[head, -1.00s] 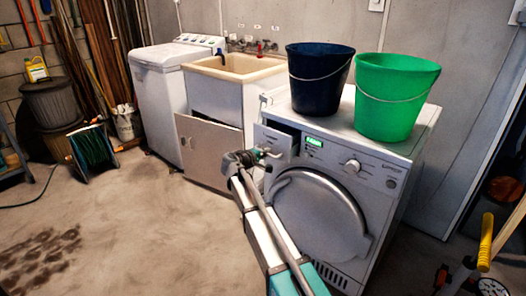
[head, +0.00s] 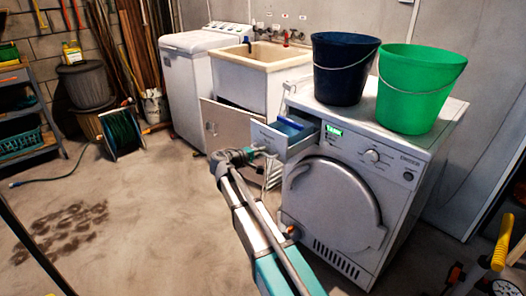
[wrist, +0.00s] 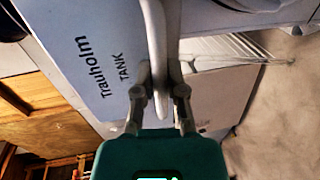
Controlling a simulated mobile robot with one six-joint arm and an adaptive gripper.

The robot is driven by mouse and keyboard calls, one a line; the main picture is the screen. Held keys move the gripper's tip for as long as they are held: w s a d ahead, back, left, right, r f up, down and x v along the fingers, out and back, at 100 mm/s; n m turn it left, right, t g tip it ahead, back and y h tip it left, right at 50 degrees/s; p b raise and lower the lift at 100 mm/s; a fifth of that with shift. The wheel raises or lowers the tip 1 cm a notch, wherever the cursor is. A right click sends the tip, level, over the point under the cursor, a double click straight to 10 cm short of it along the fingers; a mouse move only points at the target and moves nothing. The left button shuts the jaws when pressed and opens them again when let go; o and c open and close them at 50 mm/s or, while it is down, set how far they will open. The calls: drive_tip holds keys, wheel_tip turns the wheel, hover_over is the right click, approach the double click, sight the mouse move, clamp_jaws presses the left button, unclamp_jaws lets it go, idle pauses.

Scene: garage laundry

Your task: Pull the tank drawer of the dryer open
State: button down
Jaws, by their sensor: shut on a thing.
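The white dryer (head: 398,212) stands at the right in the head view. Its tank drawer (head: 268,141) sticks out at the top left of the dryer front, with a blue inside showing. In the wrist view the drawer front (wrist: 95,50) reads "Trauholm TANK". My gripper (head: 261,151) is at the drawer front. In the wrist view my gripper (wrist: 160,82) is shut on the drawer's pale bar handle (wrist: 156,35), one finger on each side.
A dark blue bucket (head: 340,72) and a green bucket (head: 416,90) stand on the dryer. A utility sink (head: 262,75) with an open cabinet door (head: 226,126) is to the left. The floor (head: 150,215) in front is largely clear.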

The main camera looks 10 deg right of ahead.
idle(0.3)
drive_tip(key=c, duration=0.7)
unclamp_jaws()
drive_tip(key=shift+w, duration=0.1)
